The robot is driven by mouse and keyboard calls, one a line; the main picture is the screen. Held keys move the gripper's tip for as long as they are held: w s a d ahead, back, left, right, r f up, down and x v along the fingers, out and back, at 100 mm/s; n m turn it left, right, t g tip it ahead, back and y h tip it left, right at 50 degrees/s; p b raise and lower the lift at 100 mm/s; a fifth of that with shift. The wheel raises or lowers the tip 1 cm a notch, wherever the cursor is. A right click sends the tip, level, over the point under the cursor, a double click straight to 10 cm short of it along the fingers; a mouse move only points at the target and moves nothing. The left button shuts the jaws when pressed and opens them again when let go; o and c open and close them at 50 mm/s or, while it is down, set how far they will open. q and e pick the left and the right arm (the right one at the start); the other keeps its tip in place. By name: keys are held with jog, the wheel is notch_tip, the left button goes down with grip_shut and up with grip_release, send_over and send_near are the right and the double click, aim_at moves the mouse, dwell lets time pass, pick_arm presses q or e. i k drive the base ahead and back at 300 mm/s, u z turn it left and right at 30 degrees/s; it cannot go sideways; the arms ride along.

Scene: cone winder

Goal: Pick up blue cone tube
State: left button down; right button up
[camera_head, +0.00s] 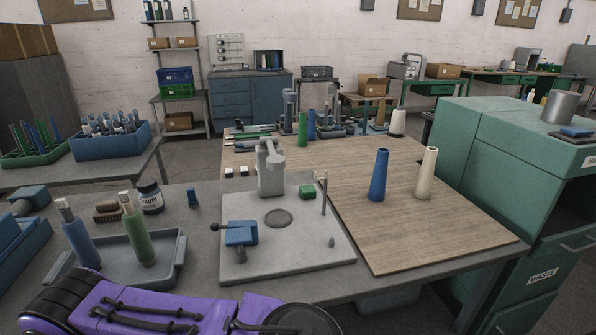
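A blue cone tube (378,176) stands upright on the wooden board (455,245), narrow end up. A cream cone tube (426,174) stands upright just to its right, apart from it. Another blue cone (311,125) stands farther back beside a green cone (302,129). My purple and black arm parts cross the bottom left of the head view. No gripper fingers show in the view, and nothing touches the blue cone tube on the board.
A grey base plate with a winder fixture (270,168) stands left of the board. A grey tray (172,262) at the left holds a blue and a green spindle-like piece. A green cabinet (500,150) stands close on the right. The board's front part is clear.

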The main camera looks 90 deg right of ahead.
aim_at(377, 191)
jog(key=z, duration=2.15)
